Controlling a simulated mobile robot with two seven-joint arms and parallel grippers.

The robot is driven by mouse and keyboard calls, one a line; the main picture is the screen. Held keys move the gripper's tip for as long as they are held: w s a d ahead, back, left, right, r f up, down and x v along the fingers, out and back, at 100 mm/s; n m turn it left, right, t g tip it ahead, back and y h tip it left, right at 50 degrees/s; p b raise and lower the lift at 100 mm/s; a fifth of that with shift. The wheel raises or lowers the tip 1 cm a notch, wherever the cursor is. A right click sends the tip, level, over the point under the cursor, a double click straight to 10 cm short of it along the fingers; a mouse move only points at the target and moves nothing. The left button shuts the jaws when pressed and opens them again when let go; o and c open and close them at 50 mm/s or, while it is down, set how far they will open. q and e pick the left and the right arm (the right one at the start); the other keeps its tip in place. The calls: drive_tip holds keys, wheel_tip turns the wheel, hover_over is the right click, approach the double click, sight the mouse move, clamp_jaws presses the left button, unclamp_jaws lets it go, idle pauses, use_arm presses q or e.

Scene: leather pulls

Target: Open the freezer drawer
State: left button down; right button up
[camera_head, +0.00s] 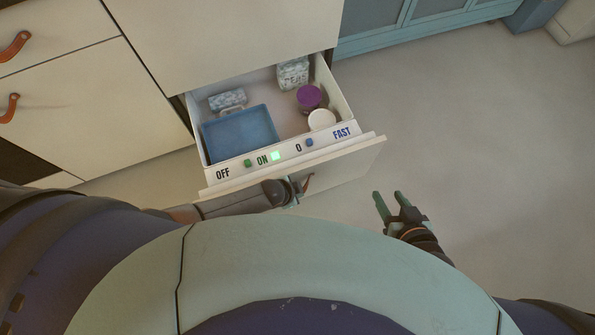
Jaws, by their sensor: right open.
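The freezer drawer (345,163) stands pulled out from the white cabinet, its inside visible from above. Its top rim carries the labels OFF, ON and FAST, with a green button, a lit green square and a blue button. My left gripper (299,187) is at the middle of the drawer front, at a brown leather pull (308,182). The pull is mostly hidden, and I cannot tell whether the fingers are closed on it. My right gripper (389,196) is open and empty, to the right of the drawer front and apart from it.
The drawer holds a blue tray (240,134), a purple-lidded jar (309,97), a white-lidded tub (321,119), a pack of peas (292,73) and another pack (227,99). White cabinets (90,100) stand left. Open floor (490,150) lies right.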

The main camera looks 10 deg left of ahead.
use_arm(q)
drive_tip(key=shift+d, duration=0.1)
drive_tip(key=c, duration=0.8)
unclamp_jaws()
drive_tip(key=shift+c, duration=0.2)
use_arm(e)
drive_tip(key=shift+w+r, duration=0.1)
drive_tip(key=shift+w, duration=0.1)
use_arm(q)
drive_tip(key=p+v, duration=0.7)
drive_tip(key=v, duration=0.5)
drive_tip(key=shift+s+r, duration=0.15)
drive_tip(key=shift+r, duration=0.1)
use_arm(e)
drive_tip(key=r, duration=0.2)
drive_tip(key=a+r, duration=0.1)
drive_tip(key=r, duration=0.2)
drive_tip(key=shift+w+a+r, duration=0.1)
drive_tip(key=shift+w+a, duration=0.05)
drive_tip(key=shift+w, duration=0.05)
drive_tip(key=shift+s, duration=0.2)
